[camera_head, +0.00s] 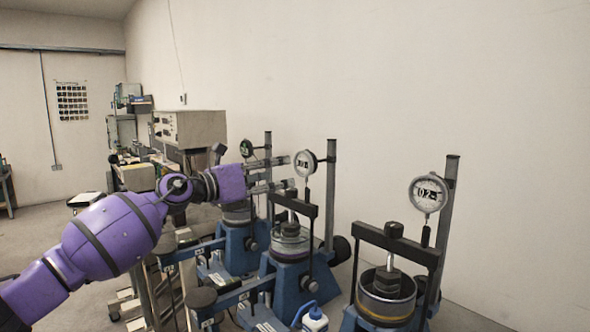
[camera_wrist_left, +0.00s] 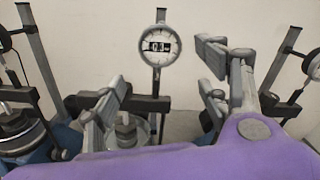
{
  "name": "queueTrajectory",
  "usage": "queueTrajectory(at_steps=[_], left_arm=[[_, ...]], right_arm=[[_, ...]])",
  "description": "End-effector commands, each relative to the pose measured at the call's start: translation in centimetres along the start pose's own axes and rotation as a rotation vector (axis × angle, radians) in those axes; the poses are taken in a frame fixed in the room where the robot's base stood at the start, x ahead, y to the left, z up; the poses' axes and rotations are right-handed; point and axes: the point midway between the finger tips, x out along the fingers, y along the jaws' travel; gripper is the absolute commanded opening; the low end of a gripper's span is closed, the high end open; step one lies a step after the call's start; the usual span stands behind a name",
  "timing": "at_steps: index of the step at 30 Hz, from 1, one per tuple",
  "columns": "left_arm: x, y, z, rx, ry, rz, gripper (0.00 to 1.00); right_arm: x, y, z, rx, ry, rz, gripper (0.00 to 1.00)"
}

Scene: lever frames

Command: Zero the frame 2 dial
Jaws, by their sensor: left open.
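Three lever frames stand in a row, each with a round dial on a post. The middle frame's dial (camera_head: 305,163) has a white face and a dark digital window; it also shows in the left wrist view (camera_wrist_left: 160,45), its digits too small to read surely. I cannot read which frame is labelled 2. My left gripper (camera_head: 287,173) is open and empty, just left of the middle dial in the head view. In the left wrist view the dial appears between the spread fingers (camera_wrist_left: 160,82), with no contact visible. My right gripper is not in view.
The near right frame has its own dial (camera_head: 429,193), and the far frame a dark dial (camera_head: 246,148). Posts, crossbars and blue bases (camera_head: 290,285) crowd the space below my arm. Wall lies behind.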

Motion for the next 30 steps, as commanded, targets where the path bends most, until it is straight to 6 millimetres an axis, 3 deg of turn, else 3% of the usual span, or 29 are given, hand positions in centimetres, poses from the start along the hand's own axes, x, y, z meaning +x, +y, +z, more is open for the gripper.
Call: queueTrajectory(at_steps=[4, 18, 28, 30], left_arm=[[0.7, 0.1, 1.2, 0.038, 0.002, 0.007, 0.68], [7.2, 0.1, 1.1, 0.035, 0.002, 0.006, 0.68], [7.7, 0.0, 1.2, 0.036, 0.001, 0.006, 0.68], [7.7, 0.0, 1.2, 0.035, 0.001, 0.006, 0.61]], right_arm=[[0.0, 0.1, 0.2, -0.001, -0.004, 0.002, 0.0], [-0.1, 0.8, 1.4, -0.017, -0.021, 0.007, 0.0], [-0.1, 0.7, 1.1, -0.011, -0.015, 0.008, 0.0], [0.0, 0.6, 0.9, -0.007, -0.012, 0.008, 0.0]])
